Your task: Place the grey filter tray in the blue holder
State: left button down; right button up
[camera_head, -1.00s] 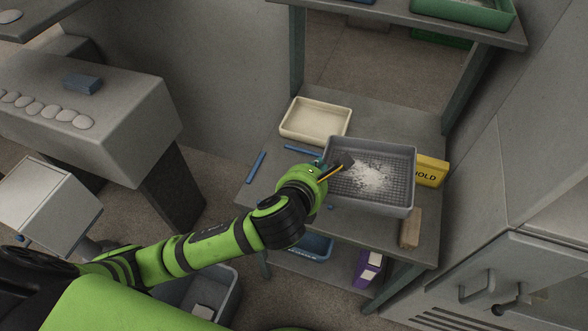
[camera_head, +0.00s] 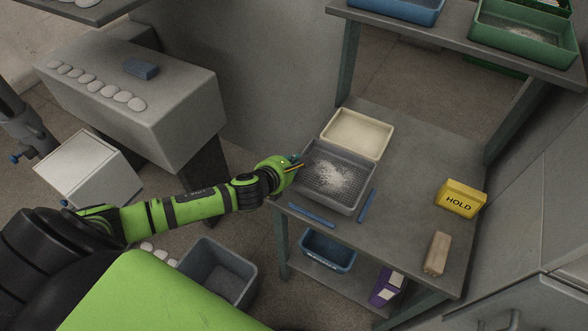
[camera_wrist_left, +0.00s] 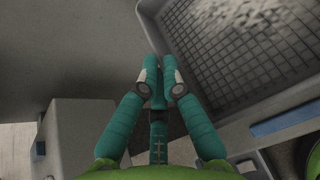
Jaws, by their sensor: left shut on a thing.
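The grey filter tray (camera_head: 318,200), with a mesh floor and white fluff inside, is at the left side of the table in the head view. Two blue strips of the holder, a front one (camera_head: 312,215) and a right one (camera_head: 367,206), lie on the table along its front and right sides. I cannot tell whether the tray rests on the table or hovers just above it. My left gripper (camera_head: 295,163) is shut on the tray's left edge. In the left wrist view, its teal fingers (camera_wrist_left: 165,82) meet the tray's rim beside the mesh (camera_wrist_left: 215,75). My right gripper is out of view.
A cream tray (camera_head: 384,151) sits right behind the grey tray. A yellow HOLD box (camera_head: 460,200) and a tan block (camera_head: 437,254) stand on the right. The table's middle (camera_head: 415,180) is clear. A blue bin (camera_head: 340,258) and purple box (camera_head: 388,286) are below.

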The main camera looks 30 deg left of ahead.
pick_arm(q)
jog(key=shift+f, duration=2)
jog(key=shift+f, duration=0.15)
jog(key=c, duration=1.4)
grip_release()
jog(key=shift+s+r, duration=0.1)
jog(key=shift+r, duration=0.1)
jog(key=v, duration=1.1)
jog(key=shift+s+r, duration=0.2)
jog(key=shift+s, duration=0.2)
